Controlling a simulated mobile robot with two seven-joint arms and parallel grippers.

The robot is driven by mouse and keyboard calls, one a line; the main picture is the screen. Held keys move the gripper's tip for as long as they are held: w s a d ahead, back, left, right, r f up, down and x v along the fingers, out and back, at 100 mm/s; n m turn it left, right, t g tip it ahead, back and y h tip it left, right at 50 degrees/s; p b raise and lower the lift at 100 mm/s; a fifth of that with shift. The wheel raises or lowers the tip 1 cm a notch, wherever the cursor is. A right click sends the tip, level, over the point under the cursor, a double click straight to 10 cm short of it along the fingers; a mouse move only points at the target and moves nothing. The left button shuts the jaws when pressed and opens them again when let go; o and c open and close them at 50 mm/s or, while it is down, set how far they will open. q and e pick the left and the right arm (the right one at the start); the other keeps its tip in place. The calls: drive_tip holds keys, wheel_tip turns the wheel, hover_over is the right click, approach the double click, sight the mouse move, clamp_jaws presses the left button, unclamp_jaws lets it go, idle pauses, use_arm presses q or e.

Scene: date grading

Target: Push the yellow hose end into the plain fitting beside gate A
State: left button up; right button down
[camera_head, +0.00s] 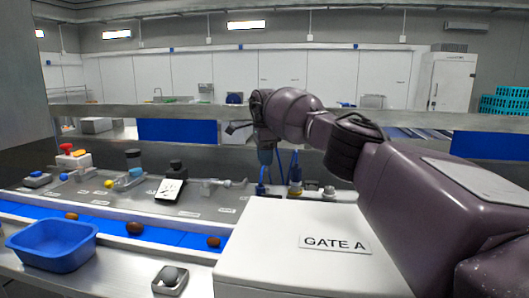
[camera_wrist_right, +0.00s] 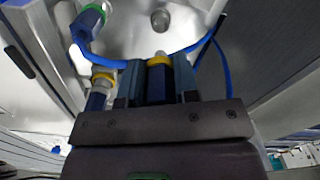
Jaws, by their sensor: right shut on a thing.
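My right gripper (camera_wrist_right: 161,78) is shut on a blue hose end with a yellow collar (camera_wrist_right: 159,61). The hose end's pale tip sticks out beyond the fingers. A round, plain metal fitting (camera_wrist_right: 160,19) shows ahead of the tip in the right wrist view, with a visible gap between them. In the head view the right gripper (camera_head: 265,154) points down behind the white box labelled GATE A (camera_head: 335,244); its fingertips and the held end are hard to make out there. My left gripper is not in view.
A second yellow-ringed connector (camera_wrist_right: 103,78) and a green-ringed blue one (camera_wrist_right: 88,22) stand close to the left of the gripper. Blue hoses loop around them. A blue conveyor (camera_head: 165,236) carries brown dates beside a blue tub (camera_head: 52,245).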

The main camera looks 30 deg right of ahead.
drive_tip(key=shift+f, duration=1.65)
drive_tip(key=shift+f, duration=2.55)
idle(2.1)
drive_tip(key=c, duration=1.5)
unclamp_jaws()
drive_tip(key=o, duration=1)
drive_tip(key=shift+o, duration=0.2)
